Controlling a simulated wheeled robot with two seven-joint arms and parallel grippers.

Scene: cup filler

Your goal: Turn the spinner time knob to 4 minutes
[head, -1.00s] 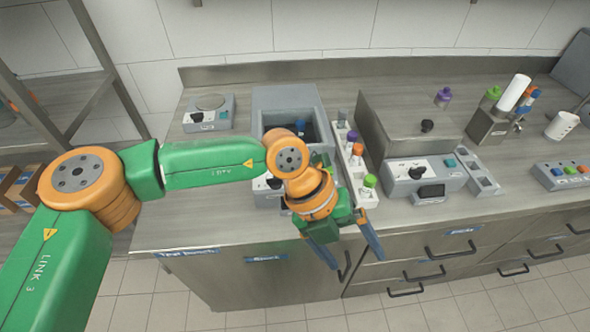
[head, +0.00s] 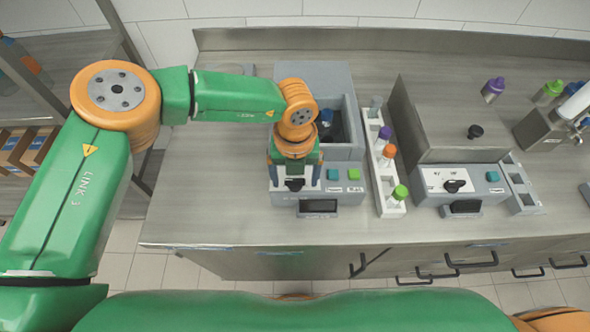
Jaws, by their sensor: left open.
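A grey machine (head: 354,189) with an open chamber stands at the middle of the counter. Its front panel has a black knob (head: 295,185), a dark display (head: 318,206), a teal button (head: 333,174) and a green button (head: 353,174). My left gripper (head: 295,179) points down over this panel, open, with one blue finger on each side of the knob. I cannot tell whether the fingers touch it. The knob's dial marks are hidden or too small to read. A second machine to the right has its own black knob (head: 453,186) and a display. My right gripper is not in view.
A white rack (head: 393,212) with several coloured-capped bottles stands close to the right of the grey machine. A grey slotted holder (head: 523,197) is beside the second machine. The counter (head: 200,215) is clear left of the machine.

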